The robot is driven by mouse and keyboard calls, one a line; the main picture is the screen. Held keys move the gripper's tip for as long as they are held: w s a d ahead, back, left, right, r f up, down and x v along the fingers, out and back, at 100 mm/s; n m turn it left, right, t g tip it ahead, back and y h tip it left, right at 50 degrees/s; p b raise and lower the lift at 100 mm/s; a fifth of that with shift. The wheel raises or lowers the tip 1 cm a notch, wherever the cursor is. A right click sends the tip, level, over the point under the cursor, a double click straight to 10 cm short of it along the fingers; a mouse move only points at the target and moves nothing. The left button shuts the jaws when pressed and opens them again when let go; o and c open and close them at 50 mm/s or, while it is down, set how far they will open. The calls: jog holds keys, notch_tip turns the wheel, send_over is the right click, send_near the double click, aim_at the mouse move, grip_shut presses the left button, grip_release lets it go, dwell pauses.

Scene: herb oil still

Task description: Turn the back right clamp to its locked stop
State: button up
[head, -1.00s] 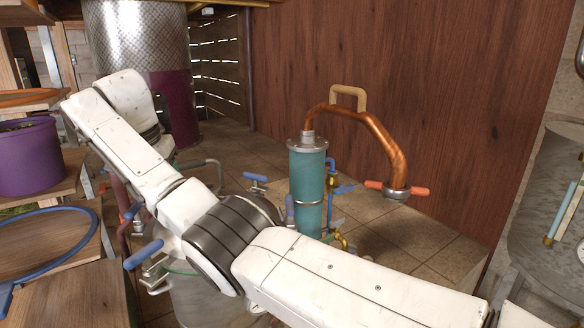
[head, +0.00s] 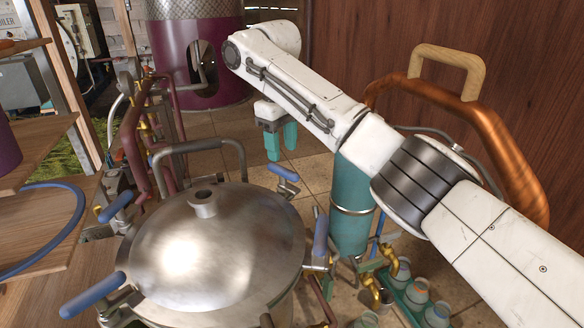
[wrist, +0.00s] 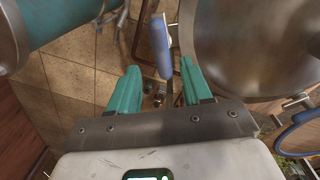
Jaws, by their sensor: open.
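The still's pot has a domed steel lid (head: 215,245), which also shows in the wrist view (wrist: 240,45). The back right clamp has a blue handle (head: 284,172) beside the lid's back right rim. My gripper (head: 281,141) is just behind and above that handle, its teal fingers pointing down, apart and empty.
The front right clamp (head: 320,238) stands with its handle up. Two left clamps (head: 115,206) (head: 92,295) stick out. The teal condenser (head: 350,205) and copper pipe (head: 500,145) stand right, near my arm. A grey bent pipe (head: 195,146) rises behind the lid. Jars (head: 417,290) stand front right.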

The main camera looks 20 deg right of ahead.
aim_at(283, 168)
notch_tip(283, 168, down, 8)
jog(key=shift+w+r+p, duration=0.1)
jog(key=shift+r+p, duration=0.1)
jog(key=shift+p, duration=0.35)
grip_shut()
